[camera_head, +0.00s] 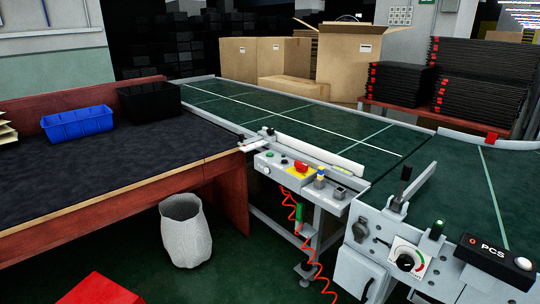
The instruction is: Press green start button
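A grey control panel (311,184) is fixed to the near side of the conveyor. On it are a small green button (284,160) and, to its right, a red mushroom button (300,165) on a yellow plate. The buttons are small, and no label on them can be read. Neither of my grippers shows in the head view.
The green conveyor (350,123) curves toward the right. A dark-topped table (90,180) at left holds a blue bin (77,123) and a black bin (150,101). A white wastebasket (186,231) and a hanging red coiled cable (305,240) are below. Cardboard boxes (358,62) stand behind.

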